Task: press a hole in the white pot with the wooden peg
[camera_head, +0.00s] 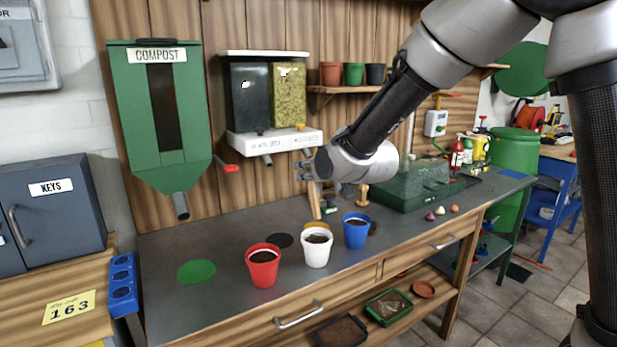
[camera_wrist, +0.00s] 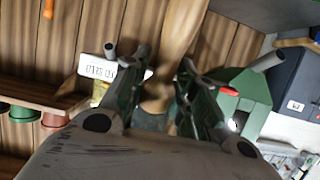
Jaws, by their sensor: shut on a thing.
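The white pot (camera_head: 317,254) stands upright on the grey bench, filled with dark soil, between the red pot (camera_head: 263,270) and the blue pot (camera_head: 356,235). My gripper (camera_head: 311,166) is behind and above the white pot. It is shut on the wooden peg (camera_head: 314,201), which points down, its lower end above the pot's rim in the picture and apart from it. In the wrist view the peg (camera_wrist: 170,55) shows between both fingers. No hole is visible in the white pot's soil.
A small wooden item (camera_head: 362,195) and a green-handled tool (camera_head: 329,209) are behind the pots. A green tray with a clear cover (camera_head: 420,185) stands to the right. A compost dispenser (camera_head: 160,110) hangs at the left. The bench's left front, around a green disc (camera_head: 197,271), is clear.

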